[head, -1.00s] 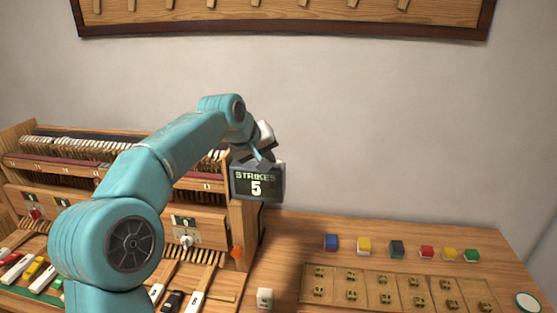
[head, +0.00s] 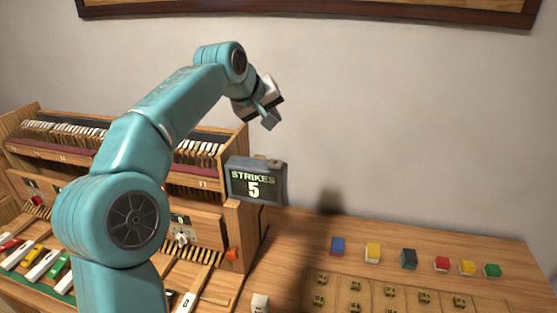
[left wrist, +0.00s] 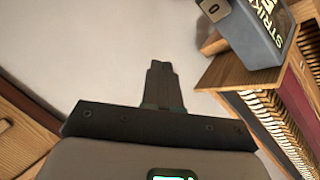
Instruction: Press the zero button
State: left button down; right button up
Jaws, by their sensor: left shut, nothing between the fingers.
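My right gripper is not in view.
My left arm hides part of the cabinet (head: 214,207) and its keys. Several coloured blocks, including a blue one (head: 337,246), line the table at right. A wooden board with small brass pieces (head: 340,292) lies in front. The wall above the table is clear.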

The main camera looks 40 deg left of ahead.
pick_arm(q)
jog(key=b, duration=0.6)
send_over(272, 164)
notch_tip(272, 164, down, 7)
jog(key=shift+d+f, duration=0.1)
jog(key=shift+s+d+f, duration=0.1)
jog(key=shift+d+f, duration=0.05)
jog(key=shift+f, duration=0.35)
jog(key=shift+w+a+f+b, duration=0.2)
jog(key=shift+a+f+b, duration=0.1)
jog(key=shift+f+b, duration=0.1)
jog(key=shift+s+d+r, duration=0.2)
jog(key=shift+r, duration=0.05)
jog(key=shift+w+a+f, duration=0.15)
jog(key=shift+w+f, duration=0.05)
jog(key=shift+s+r, duration=0.15)
